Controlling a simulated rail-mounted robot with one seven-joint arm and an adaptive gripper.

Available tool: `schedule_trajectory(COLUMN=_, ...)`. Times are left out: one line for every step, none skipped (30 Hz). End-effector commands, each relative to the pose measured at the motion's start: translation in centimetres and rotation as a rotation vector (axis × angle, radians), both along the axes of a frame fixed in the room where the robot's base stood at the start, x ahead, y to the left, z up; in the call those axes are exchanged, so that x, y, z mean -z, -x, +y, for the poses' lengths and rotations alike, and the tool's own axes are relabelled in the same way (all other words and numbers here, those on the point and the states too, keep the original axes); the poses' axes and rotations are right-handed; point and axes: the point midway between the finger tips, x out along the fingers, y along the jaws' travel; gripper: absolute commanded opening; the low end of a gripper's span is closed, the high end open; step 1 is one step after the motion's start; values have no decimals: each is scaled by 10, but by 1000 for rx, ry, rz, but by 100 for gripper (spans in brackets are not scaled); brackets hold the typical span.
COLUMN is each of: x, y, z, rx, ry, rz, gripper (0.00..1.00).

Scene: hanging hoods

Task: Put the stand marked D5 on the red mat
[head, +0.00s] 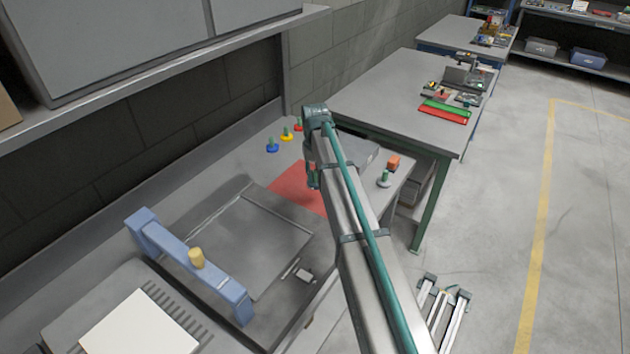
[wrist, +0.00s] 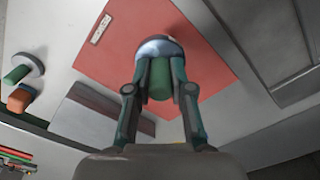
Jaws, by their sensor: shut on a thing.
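The red mat (head: 292,184) lies on the bench, partly behind my arm in the head view. It fills the upper middle of the wrist view (wrist: 205,85) and bears a white tag (wrist: 101,28) too small to read. My gripper (wrist: 159,75) is shut on the green post of a stand (wrist: 158,48) with a round pale grey-blue base. The stand is over the mat in the wrist view; I cannot tell whether its base touches it. No D5 mark is readable on it. In the head view my gripper (head: 313,180) is at the mat's right side, the held stand not distinct.
Another stand (head: 384,178) with a green post and grey base stands to the right, near an orange block (head: 393,162). Blue (head: 272,146), yellow (head: 286,135) and red small pieces stand behind the mat. A blue bridge-like frame (head: 190,262) stands at the front left.

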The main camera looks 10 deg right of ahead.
Motion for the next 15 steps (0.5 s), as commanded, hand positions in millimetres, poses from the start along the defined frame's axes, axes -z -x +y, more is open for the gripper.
schedule_trajectory(x=8, y=-9, z=-2, rx=0, ry=0, rz=5, gripper=0)
schedule_trajectory(x=12, y=-13, z=-2, rx=0, ry=0, rz=4, gripper=0)
schedule_trajectory(x=18, y=-17, z=-3, rx=0, ry=0, rz=4, gripper=0)
schedule_trajectory(x=22, y=-20, z=-4, rx=0, ry=0, rz=4, gripper=0)
schedule_trajectory(x=25, y=-22, z=-5, rx=0, ry=0, rz=3, gripper=0)
schedule_trajectory(x=30, y=-25, z=-5, rx=0, ry=0, rz=2, gripper=0)
schedule_trajectory(x=32, y=-27, z=-6, rx=0, ry=0, rz=2, gripper=0)
schedule_trajectory(x=34, y=-28, z=-6, rx=0, ry=0, rz=2, gripper=0)
schedule_trajectory(x=36, y=-29, z=-6, rx=0, ry=0, rz=2, gripper=0)
schedule_trajectory(x=37, y=-29, z=-6, rx=0, ry=0, rz=2, gripper=0)
schedule_trajectory(x=38, y=-30, z=-7, rx=0, ry=0, rz=2, gripper=0)
schedule_trajectory(x=39, y=-31, z=-7, rx=0, ry=0, rz=2, gripper=0)
schedule_trajectory(x=41, y=-32, z=-7, rx=0, ry=0, rz=2, gripper=0)
schedule_trajectory(x=42, y=-34, z=-7, rx=0, ry=0, rz=2, gripper=0)
schedule_trajectory(x=45, y=-37, z=-8, rx=0, ry=0, rz=2, gripper=0)
